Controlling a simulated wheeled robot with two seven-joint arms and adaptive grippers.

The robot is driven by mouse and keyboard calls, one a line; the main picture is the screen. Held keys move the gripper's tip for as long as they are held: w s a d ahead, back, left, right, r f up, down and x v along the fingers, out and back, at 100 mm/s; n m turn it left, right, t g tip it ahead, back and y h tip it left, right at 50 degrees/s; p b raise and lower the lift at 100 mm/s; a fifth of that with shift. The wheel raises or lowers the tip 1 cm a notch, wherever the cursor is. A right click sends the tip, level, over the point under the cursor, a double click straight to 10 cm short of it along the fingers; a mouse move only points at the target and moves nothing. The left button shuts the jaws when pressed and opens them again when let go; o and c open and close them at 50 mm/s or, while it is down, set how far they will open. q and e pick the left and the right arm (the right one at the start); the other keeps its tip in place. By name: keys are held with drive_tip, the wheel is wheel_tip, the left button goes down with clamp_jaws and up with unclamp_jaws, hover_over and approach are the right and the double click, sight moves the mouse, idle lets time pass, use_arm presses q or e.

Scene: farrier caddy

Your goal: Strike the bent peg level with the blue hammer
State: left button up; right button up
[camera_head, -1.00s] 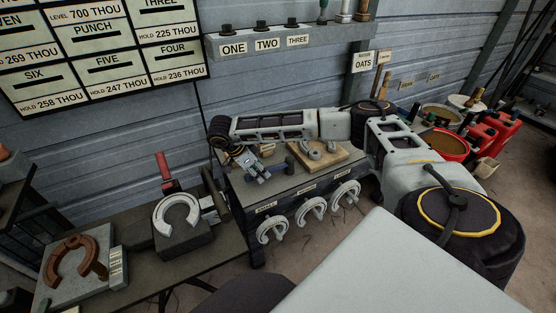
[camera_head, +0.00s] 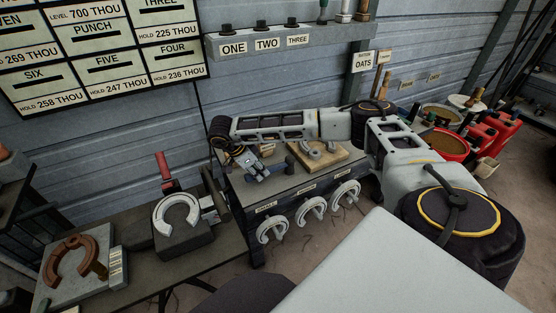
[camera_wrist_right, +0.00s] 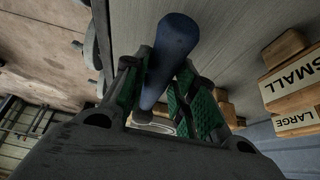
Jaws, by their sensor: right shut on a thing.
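My right gripper (camera_head: 254,172) is over the left part of the dark cart top, below my forearm in the head view. In the right wrist view its green-padded fingers (camera_wrist_right: 170,92) are shut on the blue hammer (camera_wrist_right: 173,48), whose round blue handle runs between them. In the head view a short piece of the blue hammer (camera_head: 277,168) shows beside the fingers, pointing right toward a dark end. I cannot make out the bent peg; my arm covers part of the cart top. My left gripper is not in view.
A wooden board (camera_head: 338,158) with a grey horseshoe lies right of the gripper. Horseshoes hang on the cart front (camera_head: 310,211). Left, a bench holds a dark block (camera_head: 181,241) with a horseshoe and a grey slab (camera_head: 70,286) with a rusty one. A red bucket (camera_head: 449,147) stands right.

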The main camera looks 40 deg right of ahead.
clamp_jaws()
drive_tip(key=shift+r+p, duration=1.45)
drive_tip(key=shift+r, duration=0.55)
drive_tip(key=shift+o, duration=1.8)
unclamp_jaws()
clamp_jaws()
